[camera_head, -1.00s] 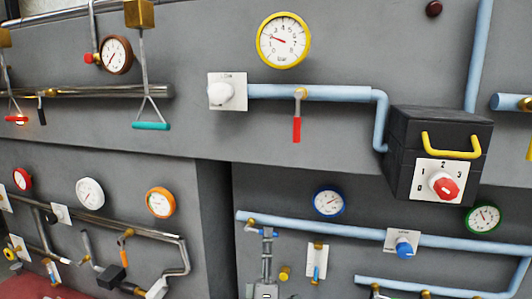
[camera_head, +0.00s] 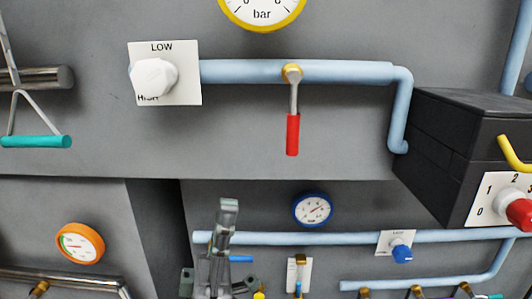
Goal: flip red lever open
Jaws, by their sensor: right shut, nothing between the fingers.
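The red lever (camera_head: 292,134) hangs straight down from a brass valve (camera_head: 292,73) on the upper light-blue pipe (camera_head: 345,72), at the middle of the head view. My right gripper (camera_head: 228,208) shows at the lower middle, below and left of the lever and apart from it. Its fingers point up and are shut with nothing between them. My left gripper is not in view.
A white knob (camera_head: 154,76) on a LOW/HIGH plate sits left of the lever. A black box (camera_head: 452,140) with a red dial (camera_head: 520,214) juts out at the right. A blue gauge (camera_head: 313,210) is below the lever. The wall around the lever is clear.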

